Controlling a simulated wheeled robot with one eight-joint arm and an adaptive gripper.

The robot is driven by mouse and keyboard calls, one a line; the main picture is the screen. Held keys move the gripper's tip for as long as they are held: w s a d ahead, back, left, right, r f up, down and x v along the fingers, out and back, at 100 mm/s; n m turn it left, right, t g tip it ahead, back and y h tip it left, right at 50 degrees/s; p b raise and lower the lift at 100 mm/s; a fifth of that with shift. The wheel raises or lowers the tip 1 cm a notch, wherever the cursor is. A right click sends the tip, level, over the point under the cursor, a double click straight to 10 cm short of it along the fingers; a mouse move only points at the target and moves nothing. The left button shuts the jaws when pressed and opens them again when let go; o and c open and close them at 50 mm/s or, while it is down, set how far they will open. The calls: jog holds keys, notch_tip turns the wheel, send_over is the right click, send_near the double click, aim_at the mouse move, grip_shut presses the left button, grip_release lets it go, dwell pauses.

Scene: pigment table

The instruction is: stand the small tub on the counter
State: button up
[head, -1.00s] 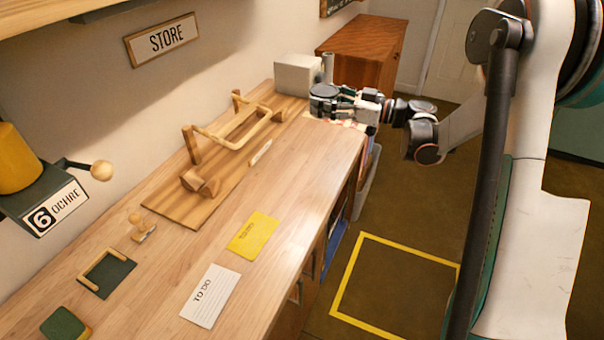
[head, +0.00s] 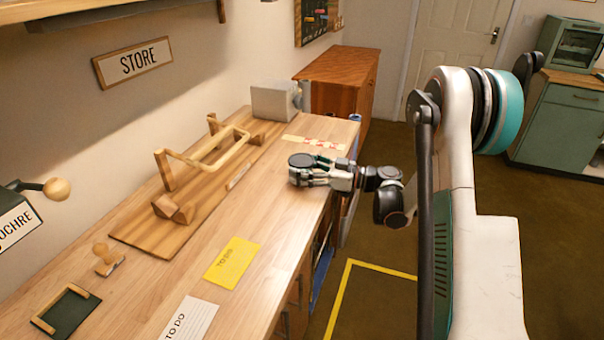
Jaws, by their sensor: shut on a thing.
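My gripper (head: 318,174) is over the right edge of the wooden counter (head: 268,212), beyond the yellow card. It is shut on the small tub (head: 301,160), whose round dark top shows upright between the fingers. The fingers hide most of the tub's side. I cannot tell whether its base touches the counter or hangs just above it.
A grey box (head: 273,101) stands at the counter's far end, near a red-and-white marked strip (head: 314,143). A wooden board with a rail frame (head: 205,158) lies along the wall side. A yellow card (head: 232,262) and a white card (head: 190,320) lie nearer.

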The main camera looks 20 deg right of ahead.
jog(key=shift+f, duration=0.25)
jog(key=o, duration=1.2)
jog(key=shift+f, duration=0.1)
jog(key=p+v, duration=0.4)
jog(key=v, duration=0.8)
